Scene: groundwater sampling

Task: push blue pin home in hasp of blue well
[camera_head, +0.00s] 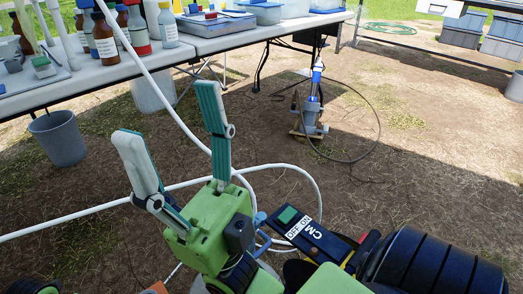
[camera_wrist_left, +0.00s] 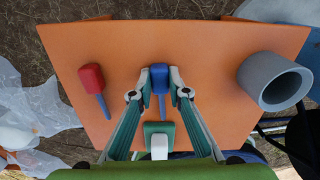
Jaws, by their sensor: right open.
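A blue pin (camera_wrist_left: 159,80) with a thick head and thin shank is over the orange surface in the left wrist view. My left gripper (camera_wrist_left: 160,76) has its fingertips against both sides of its head. My right gripper (camera_head: 165,115) is open and empty in the head view, its two fingers spread and pointing up. A grey upright assembly with a blue top (camera_head: 316,76), which looks like the blue well, stands on the ground beyond it. Its hasp is too small to make out. My left gripper is not visible in the head view.
A red pin (camera_wrist_left: 92,80) and a green-headed piece (camera_wrist_left: 158,130) are on the orange panel (camera_wrist_left: 215,50), with a grey cup (camera_wrist_left: 270,82) at right. A dark hose (camera_head: 377,120) loops around the well. A table (camera_head: 215,43) with bottles stands at back left, near a grey bucket (camera_head: 58,140).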

